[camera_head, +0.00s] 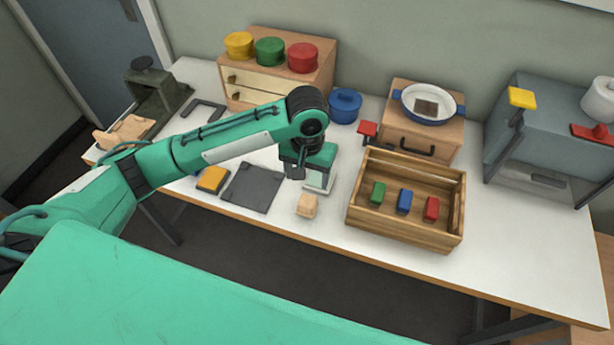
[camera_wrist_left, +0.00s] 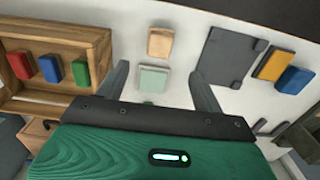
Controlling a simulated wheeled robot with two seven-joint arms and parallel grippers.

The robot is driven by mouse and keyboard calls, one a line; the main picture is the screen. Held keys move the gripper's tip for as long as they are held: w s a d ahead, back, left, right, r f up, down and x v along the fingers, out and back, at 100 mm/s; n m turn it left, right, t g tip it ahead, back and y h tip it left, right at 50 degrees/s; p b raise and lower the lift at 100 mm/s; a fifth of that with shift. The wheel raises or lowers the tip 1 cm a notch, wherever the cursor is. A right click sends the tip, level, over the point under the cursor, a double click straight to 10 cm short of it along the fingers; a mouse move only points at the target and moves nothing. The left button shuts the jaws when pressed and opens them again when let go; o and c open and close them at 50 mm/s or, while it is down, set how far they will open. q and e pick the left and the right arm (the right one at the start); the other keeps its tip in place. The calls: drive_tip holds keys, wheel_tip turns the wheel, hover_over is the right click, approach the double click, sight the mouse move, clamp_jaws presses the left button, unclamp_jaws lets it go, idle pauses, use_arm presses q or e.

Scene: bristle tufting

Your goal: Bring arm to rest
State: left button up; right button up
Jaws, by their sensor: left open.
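My left arm (camera_head: 230,142) reaches in from the left across the table. My left gripper (camera_head: 308,180) points down over the middle of the table, left of the wooden crate. In the left wrist view its two fingers (camera_wrist_left: 162,82) are spread apart. A pale green block (camera_head: 318,183) is below the gripper and partly hidden by it; the block also shows between the fingers in the left wrist view (camera_wrist_left: 153,80). I cannot tell the exact height gap. Nothing is seen gripped. My right gripper is not in view.
The wooden crate (camera_head: 400,228) holds green, blue and red blocks. A tan block (camera_head: 306,206) and a dark grey plate (camera_head: 252,188) lie near the front. A drawer box (camera_head: 275,84) with three round pots, a blue pot (camera_head: 345,104) and a grey cabinet (camera_head: 547,128) stand behind.

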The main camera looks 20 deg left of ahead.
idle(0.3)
use_arm(q)
drive_tip(key=s+d+f+m+t+h, duration=0.25)
drive_tip(key=s+d+f+h, duration=0.2)
drive_tip(key=s, duration=0.45)
drive_tip(key=s+a+f+t+y, duration=0.1)
drive_tip(key=s+a+f+y, duration=0.35)
drive_tip(key=s+a, duration=0.85)
wheel_tip(320, 180, down, 30)
drive_tip(key=g, duration=0.1)
drive_tip(key=s+a+f+g, duration=0.1)
drive_tip(key=s+a+f, duration=0.2)
drive_tip(key=s+f, duration=1.7)
drive_tip(key=shift+f, duration=0.4)
